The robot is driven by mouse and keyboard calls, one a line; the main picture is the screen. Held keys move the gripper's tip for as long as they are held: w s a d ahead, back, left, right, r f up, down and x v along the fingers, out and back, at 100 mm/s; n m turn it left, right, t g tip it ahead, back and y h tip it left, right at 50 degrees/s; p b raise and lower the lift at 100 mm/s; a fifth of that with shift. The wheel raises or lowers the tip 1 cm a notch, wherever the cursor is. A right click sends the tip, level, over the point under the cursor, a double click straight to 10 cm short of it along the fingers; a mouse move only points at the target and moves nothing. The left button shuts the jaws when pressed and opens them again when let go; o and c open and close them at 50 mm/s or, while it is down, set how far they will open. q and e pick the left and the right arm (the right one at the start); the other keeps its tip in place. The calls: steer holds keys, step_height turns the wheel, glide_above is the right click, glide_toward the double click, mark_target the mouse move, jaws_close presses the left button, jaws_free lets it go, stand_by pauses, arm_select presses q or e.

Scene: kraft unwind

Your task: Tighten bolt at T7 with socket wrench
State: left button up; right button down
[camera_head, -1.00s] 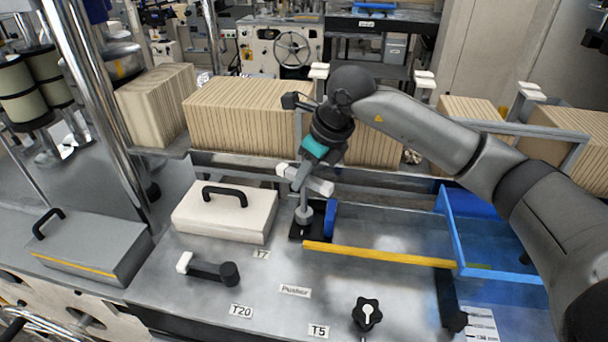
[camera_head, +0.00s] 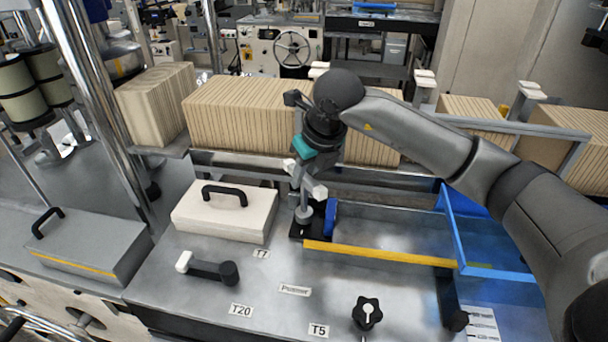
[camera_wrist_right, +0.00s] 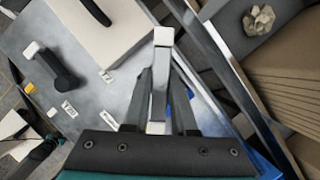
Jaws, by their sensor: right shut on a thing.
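The socket wrench (camera_head: 304,214) stands with its grey round socket end down on a dark block (camera_head: 297,235) behind the T7 label (camera_head: 261,254). The bolt is hidden under the socket. My right gripper (camera_head: 305,183) is shut on the wrench handle, whose pale ends stick out on both sides of the fingers. In the right wrist view the handle (camera_wrist_right: 161,75) lies between the fingers, its white tip pointing away. My left gripper is not in view.
A cream box with a black handle (camera_head: 225,215) stands left of the wrench. A blue part (camera_head: 331,217) stands close on its right, with a yellow bar (camera_head: 380,254) in front. A lever (camera_head: 210,268) and a star knob (camera_head: 367,313) stand nearer. Kraft stacks (camera_head: 245,115) line the back.

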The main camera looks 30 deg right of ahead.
steer(key=shift+m, duration=0.4)
steer(key=shift+m+h, duration=0.5)
steer(key=shift+m, duration=0.5)
steer(key=shift+m+h, duration=0.4)
steer(key=shift+m, duration=0.8)
steer(key=shift+r, duration=0.1)
steer(key=shift+r+p, duration=1.35)
steer(key=shift+r, duration=1.05)
